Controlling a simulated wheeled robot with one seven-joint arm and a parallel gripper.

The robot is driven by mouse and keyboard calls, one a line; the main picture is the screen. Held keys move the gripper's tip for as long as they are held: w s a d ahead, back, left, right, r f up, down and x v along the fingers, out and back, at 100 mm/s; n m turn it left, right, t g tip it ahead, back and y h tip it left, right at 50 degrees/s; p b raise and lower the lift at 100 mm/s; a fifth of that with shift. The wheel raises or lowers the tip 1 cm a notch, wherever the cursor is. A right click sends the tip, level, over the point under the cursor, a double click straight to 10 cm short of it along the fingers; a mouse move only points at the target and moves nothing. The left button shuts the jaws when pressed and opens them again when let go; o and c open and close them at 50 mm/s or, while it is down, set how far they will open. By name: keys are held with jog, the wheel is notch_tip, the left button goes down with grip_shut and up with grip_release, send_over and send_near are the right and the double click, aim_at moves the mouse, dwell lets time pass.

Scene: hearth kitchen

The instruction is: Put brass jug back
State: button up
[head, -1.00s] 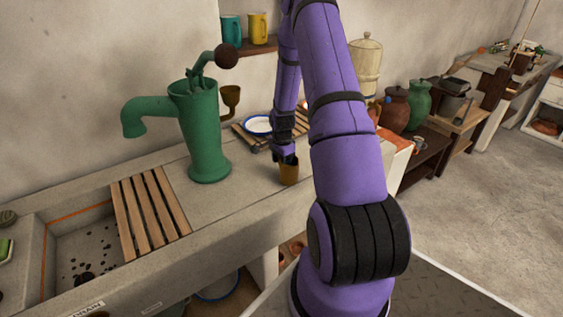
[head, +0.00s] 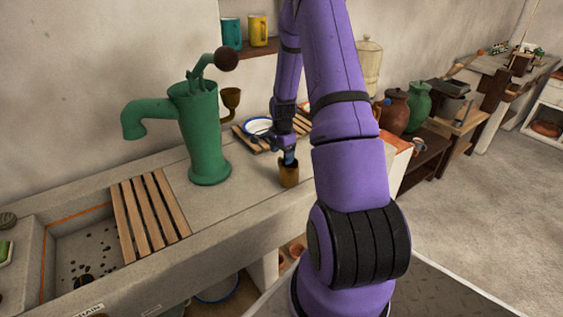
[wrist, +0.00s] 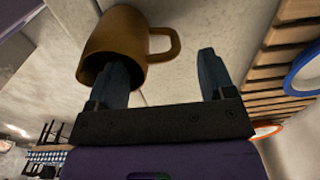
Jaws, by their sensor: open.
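The brass-coloured jug (head: 289,174) stands upright on the stone counter, right of the green pump. In the wrist view the jug (wrist: 120,32) shows its open mouth and its handle. My gripper (wrist: 160,65) is open, with one finger at or inside the jug's mouth and the other outside, past the handle. The jug's wall and handle lie between the fingers; I cannot tell whether either finger touches. In the head view my gripper (head: 290,158) is just above the jug, partly hidden by my arm.
A green pump (head: 205,135) stands to the left, with a dark brass cup (head: 231,98) behind it. A slatted rack (head: 245,137) with a blue-rimmed white dish (head: 257,126) lies behind the jug. A shelf (head: 255,48) holds teal and yellow mugs. The sink is at left.

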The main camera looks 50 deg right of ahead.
notch_tip(320, 180, up, 7)
jog(key=shift+s+r, duration=0.1)
jog(key=shift+s, duration=0.05)
dwell(1.6)
